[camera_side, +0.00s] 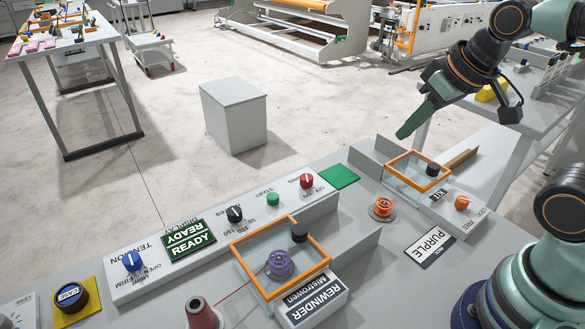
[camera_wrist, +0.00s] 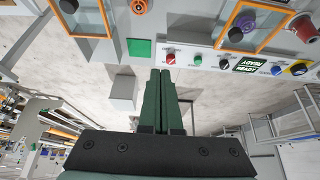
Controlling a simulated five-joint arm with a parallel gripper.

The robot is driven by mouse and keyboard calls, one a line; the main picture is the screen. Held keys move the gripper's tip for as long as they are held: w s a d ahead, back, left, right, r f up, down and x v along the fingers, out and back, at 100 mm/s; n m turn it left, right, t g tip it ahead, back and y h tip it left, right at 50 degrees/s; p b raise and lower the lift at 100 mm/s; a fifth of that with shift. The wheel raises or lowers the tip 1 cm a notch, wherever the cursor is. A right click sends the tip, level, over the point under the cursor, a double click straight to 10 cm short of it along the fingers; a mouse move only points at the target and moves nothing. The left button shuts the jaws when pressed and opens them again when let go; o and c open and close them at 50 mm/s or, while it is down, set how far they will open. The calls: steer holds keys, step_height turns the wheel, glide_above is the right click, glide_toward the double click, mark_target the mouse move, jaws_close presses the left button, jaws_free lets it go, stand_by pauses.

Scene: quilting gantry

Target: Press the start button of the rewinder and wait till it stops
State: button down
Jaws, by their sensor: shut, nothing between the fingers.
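The green start button (camera_side: 273,199) sits on the sloped grey panel between the black knob (camera_side: 235,214) and the red knob (camera_side: 306,181). It also shows in the wrist view (camera_wrist: 197,60), right of the fingertips. The rewinder (camera_side: 318,298) has an orange-framed clear cover over a purple bobbin (camera_side: 279,263), with a thread running to a dark red cone (camera_side: 203,314). The display (camera_side: 189,240) reads READY. My gripper (camera_side: 403,134) is shut and empty, raised in the air to the right of and beyond the button. Its green fingers lie together in the wrist view (camera_wrist: 160,75).
A second orange-framed cover (camera_side: 418,171) and an orange bobbin (camera_side: 382,208) stand at the right. A blue tension knob (camera_side: 132,261) is on the panel's left. A grey box (camera_side: 234,115) stands on the floor. The air above the panel is clear.

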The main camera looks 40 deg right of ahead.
steer(key=n+t+y, duration=0.3)
steer(key=n, duration=0.9)
glide_above(278, 197)
step_height(278, 197, down, 11)
steer(key=shift+a, duration=0.15)
steer(key=shift+f, duration=4.35)
steer(key=shift+f, duration=0.1)
steer(key=shift+f, duration=0.3)
